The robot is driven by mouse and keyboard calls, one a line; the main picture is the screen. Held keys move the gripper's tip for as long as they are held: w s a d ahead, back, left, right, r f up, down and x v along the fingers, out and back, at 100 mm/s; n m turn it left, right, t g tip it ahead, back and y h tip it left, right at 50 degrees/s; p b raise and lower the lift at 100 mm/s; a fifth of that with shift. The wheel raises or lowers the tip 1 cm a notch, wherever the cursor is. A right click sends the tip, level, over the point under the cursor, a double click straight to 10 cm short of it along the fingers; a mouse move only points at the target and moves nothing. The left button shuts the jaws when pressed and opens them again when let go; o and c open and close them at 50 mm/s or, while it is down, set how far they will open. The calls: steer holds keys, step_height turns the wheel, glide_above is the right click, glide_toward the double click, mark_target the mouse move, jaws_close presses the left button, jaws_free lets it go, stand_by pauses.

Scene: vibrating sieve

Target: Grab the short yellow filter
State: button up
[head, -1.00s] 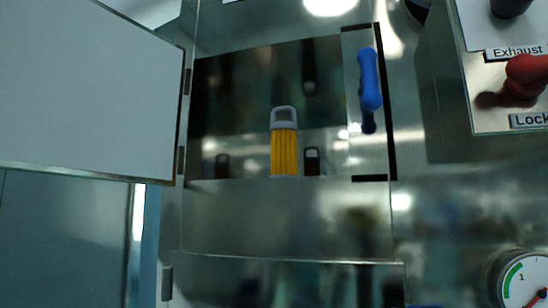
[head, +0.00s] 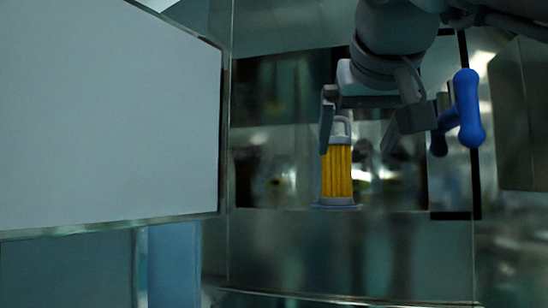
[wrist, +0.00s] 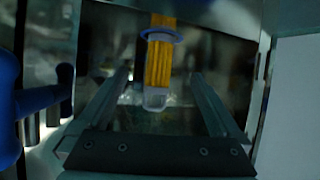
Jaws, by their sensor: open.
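The short yellow filter (head: 338,172) stands upright in an open dark-backed compartment. It has a pleated yellow body, a grey handle on top and a bluish flange at its base. My gripper (head: 358,145) is open at the filter's handle, with one finger partly in front of its upper left side. In the wrist view the filter (wrist: 159,66) appears upside down, and its handle lies between the two open fingers of my gripper (wrist: 160,80). I cannot tell whether a finger touches it.
A large pale door panel (head: 110,115) stands open at left. A blue handle (head: 467,110) is right of the compartment, close to my gripper; it also shows at left in the wrist view (wrist: 10,105). A metal ledge (head: 330,235) runs below the filter.

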mark_target(336, 148)
step_height(336, 148, up, 7)
steer(key=t+p, duration=0.1)
steer(key=x, duration=1.1)
steer(key=shift+w+d+f, duration=0.15)
steer(key=shift+w+f, duration=0.1)
steer(key=shift+r+p+x, duration=0.2)
steer(key=shift+p+x, duration=0.7)
steer(key=shift+x, duration=1.75)
steer(key=shift+c, duration=0.3)
steer(key=c, duration=1.2)
steer(key=shift+c, duration=0.8)
